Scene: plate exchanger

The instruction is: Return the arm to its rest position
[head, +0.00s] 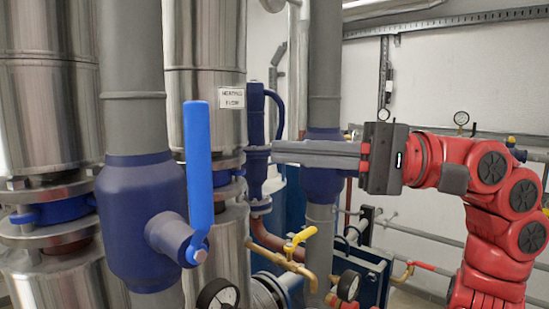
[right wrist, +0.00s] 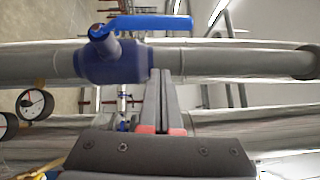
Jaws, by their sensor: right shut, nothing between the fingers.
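My right gripper (head: 277,152) comes in from the right on a red arm. Its long grey fingers are together, with nothing between them, and point left. In the right wrist view the shut fingers (right wrist: 170,78) reach toward the grey pipe beside the blue valve body. The blue lever (head: 198,165) stands upright in the head view, on the dark blue valve body (head: 140,225). The lever also shows in the right wrist view (right wrist: 165,23). In the head view the fingertips are right of the lever, with a gap in the picture. My left gripper is not in view.
Steel-clad columns (head: 50,100) and grey pipes fill the left. A yellow-handled valve (head: 300,238) and pressure gauges (head: 218,295) sit low in the middle. Another grey pipe (head: 324,70) stands behind the gripper. Pale wall (head: 465,75) shows above the arm.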

